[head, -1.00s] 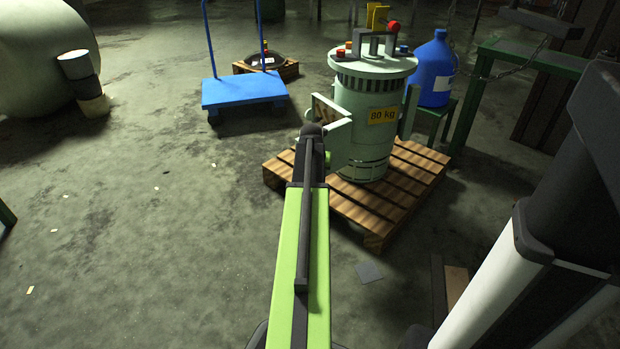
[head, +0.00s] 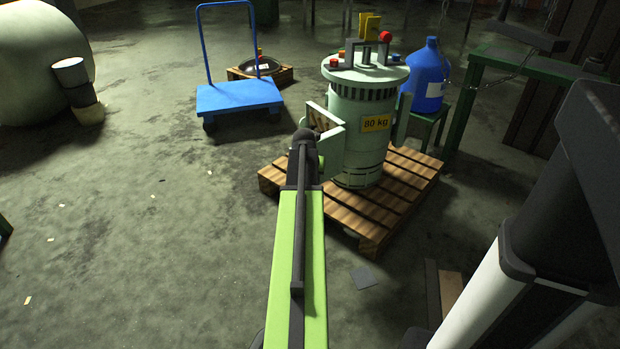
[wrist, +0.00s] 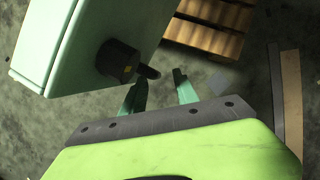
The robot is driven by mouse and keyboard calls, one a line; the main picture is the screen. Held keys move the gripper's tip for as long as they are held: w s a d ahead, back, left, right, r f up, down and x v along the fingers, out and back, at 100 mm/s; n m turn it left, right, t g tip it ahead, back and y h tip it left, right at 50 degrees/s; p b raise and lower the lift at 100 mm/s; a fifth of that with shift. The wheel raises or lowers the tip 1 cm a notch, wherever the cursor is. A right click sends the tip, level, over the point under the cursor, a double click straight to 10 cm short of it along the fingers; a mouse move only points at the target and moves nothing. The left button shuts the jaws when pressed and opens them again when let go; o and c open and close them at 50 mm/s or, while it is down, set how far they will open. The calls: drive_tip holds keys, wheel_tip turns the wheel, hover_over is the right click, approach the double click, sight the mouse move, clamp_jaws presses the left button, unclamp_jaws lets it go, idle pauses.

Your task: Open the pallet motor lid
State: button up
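The pallet motor (head: 357,146) is a pale green cylinder with an "80 kg" label, upright on a wooden pallet (head: 385,222). A pale green box (head: 327,137) projects from its left side. In the wrist view a pale green box (wrist: 75,50) fills the upper left, with a black knob (wrist: 118,62) on the face towards me. I cannot tell which panel is the lid. In the head view my own arm hides the fingers.
A blue jug (head: 427,80) on a green stand is close behind the motor. A blue trolley (head: 238,97) and a low pallet with a dark round part (head: 258,66) stand behind left. A green metal frame (head: 462,115) is at right. The floor at left is mostly clear.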

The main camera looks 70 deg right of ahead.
drive_tip(key=p+v, duration=1.1)
drive_tip(key=v, duration=0.3)
drive_tip(key=shift+p, duration=0.35)
drive_tip(key=shift+w+r, duration=0.1)
drive_tip(key=shift+r, duration=0.05)
